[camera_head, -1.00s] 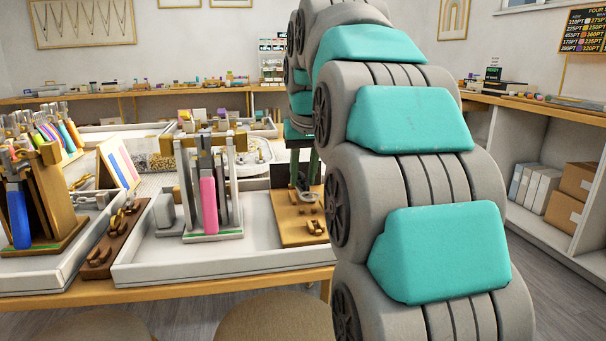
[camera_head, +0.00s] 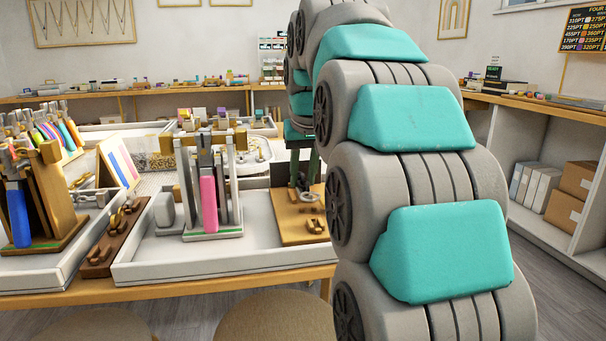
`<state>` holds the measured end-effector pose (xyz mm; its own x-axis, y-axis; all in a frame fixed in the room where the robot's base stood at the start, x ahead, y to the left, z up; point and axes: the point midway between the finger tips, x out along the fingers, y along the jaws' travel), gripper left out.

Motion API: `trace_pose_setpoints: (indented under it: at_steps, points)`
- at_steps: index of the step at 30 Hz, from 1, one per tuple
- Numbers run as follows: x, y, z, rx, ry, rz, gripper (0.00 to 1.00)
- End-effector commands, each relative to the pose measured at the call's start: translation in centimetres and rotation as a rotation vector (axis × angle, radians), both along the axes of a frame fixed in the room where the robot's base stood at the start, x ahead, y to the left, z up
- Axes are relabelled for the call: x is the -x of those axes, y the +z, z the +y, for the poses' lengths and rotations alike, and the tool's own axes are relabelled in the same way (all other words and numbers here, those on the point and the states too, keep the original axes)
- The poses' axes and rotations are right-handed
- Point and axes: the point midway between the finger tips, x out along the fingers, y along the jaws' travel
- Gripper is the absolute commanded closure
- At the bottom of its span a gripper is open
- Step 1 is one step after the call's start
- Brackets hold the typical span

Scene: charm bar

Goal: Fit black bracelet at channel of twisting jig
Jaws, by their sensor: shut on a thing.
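My gripper (camera_head: 302,178) hangs at the end of my grey and teal arm, low over the back right of the table. It is small and dark here, and its fingertips are hard to make out. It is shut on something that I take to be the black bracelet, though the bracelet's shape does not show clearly. Just below is a tan wooden board (camera_head: 290,232) with small wooden blocks and a grey ring-like part, which looks like the twisting jig. I cannot tell whether the held thing touches the board or its channel.
A white tray (camera_head: 136,274) holds an upright stand with a pink handle (camera_head: 208,204). Left of it are a dark brown board (camera_head: 100,262) and a wooden stand with a blue handle (camera_head: 18,214). My arm blocks the right of the table. Round stools stand in front.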

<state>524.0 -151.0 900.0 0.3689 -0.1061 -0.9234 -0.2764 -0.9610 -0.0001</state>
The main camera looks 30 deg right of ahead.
Motion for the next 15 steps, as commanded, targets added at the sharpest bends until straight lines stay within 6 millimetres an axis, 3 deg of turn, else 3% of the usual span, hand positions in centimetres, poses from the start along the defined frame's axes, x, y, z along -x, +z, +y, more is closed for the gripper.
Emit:
trace_pose_setpoints:
  at_steps: [15]
  points:
    - [0.0, -1.3, 0.0, 0.000, 0.000, 0.001, 1.00]
